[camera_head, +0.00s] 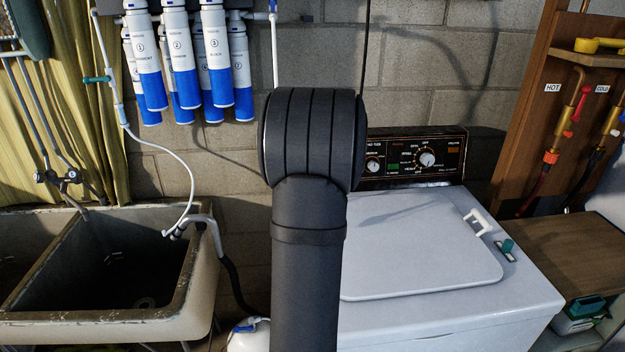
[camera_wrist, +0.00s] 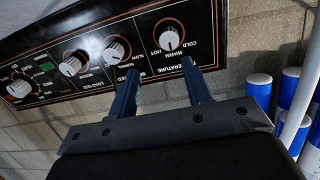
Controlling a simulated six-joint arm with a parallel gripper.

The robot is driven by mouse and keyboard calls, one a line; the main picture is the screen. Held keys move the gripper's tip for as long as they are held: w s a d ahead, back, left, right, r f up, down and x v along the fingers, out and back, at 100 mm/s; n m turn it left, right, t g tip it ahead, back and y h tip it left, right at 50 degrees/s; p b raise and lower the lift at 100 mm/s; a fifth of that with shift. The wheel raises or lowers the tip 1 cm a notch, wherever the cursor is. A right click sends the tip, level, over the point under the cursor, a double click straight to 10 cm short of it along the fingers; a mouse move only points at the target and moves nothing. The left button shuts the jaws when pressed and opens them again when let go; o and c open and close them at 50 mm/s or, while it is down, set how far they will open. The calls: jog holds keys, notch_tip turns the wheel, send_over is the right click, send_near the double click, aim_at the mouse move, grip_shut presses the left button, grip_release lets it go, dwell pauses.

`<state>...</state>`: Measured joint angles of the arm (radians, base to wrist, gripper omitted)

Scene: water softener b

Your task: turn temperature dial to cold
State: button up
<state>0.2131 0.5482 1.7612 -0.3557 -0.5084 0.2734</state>
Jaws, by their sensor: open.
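The temperature dial (camera_wrist: 168,35) is a white knob on the black control panel (camera_wrist: 84,37) in the wrist view. HOT, WARM and COLD are printed around it. Its pointer appears to face WARM, though the mark is small. My gripper (camera_wrist: 160,67) is open and empty, its two dark fingers apart and reaching toward the dial. The fingertips appear below the dial in the picture, near its printed title, and do not surround the knob. I cannot tell how far they are from the panel. In the head view my arm hides the dial and my gripper.
The washing machine (camera_head: 450,293) has a closed white lid. Other knobs (camera_wrist: 117,50) sit beside the dial. Filter cartridges (camera_head: 183,60) hang on the wall at left, above the sink (camera_head: 190,290). Hot and cold taps (camera_head: 572,120) are at right.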

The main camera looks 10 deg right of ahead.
jog(key=shift+y, duration=0.3)
jog(key=x, duration=0.6)
jog(key=a+x, duration=0.1)
jog(key=x, duration=0.3)
jog(key=shift+s+a+f, duration=0.1)
jog(key=shift+f, duration=0.05)
jog(key=shift+n, duration=0.3)
jog(key=c, duration=0.6)
